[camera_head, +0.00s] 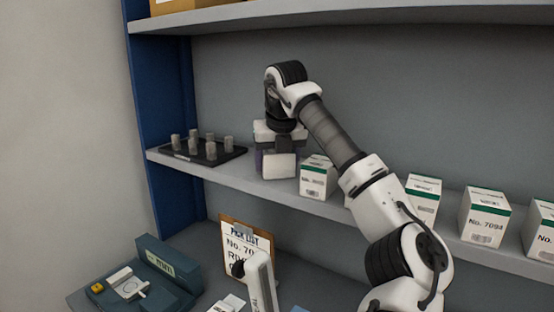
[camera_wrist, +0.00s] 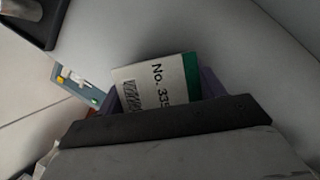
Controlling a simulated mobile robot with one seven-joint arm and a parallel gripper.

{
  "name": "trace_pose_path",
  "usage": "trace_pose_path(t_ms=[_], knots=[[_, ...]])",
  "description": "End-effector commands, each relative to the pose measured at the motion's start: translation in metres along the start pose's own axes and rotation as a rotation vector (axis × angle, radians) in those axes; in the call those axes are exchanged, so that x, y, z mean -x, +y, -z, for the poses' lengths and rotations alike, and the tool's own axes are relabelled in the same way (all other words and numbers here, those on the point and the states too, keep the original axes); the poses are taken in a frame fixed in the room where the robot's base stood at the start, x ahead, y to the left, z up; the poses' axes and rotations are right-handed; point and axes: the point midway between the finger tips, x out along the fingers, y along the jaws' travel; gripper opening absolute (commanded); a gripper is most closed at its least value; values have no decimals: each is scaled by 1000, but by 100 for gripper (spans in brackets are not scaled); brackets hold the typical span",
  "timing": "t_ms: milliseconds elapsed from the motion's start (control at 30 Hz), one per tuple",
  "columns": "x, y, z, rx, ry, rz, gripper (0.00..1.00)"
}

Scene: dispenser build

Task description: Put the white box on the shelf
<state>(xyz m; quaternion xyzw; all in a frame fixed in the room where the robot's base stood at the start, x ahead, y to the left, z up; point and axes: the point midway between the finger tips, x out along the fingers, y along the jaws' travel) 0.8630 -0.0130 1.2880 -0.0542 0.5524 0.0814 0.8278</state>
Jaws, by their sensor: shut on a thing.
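My gripper (camera_head: 277,158) is over the middle shelf (camera_head: 228,174), pointing down, between a black tray and a standing white box. In the wrist view, a white box (camera_wrist: 150,83) with a green band and a label starting "No. 335" sits between the purple finger pads of my gripper (camera_wrist: 162,97). The gripper is shut on this box, and its dark body hides part of it.
A black tray (camera_head: 203,155) with several grey cylinders lies left of my gripper. A white-and-green box (camera_head: 318,178) stands close on its right; more boxes (camera_head: 484,216) stand farther right. Below are a teal device (camera_head: 158,268) and a pick-list clipboard (camera_head: 243,247).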

Motion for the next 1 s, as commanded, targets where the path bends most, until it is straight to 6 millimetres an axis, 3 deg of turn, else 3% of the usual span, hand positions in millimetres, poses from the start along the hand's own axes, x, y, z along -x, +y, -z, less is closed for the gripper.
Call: trace_pose_path(t_ms=[67, 100, 233, 633, 1000], knots=[[-3, 0, 1, 0, -1, 1, 35], [-2, 0, 1, 0, 0, 0, 72], [-2, 0, 1, 0, 0, 0, 89], [6, 0, 0, 0, -1, 1, 90], [63, 0, 0, -1, -1, 2, 90]])
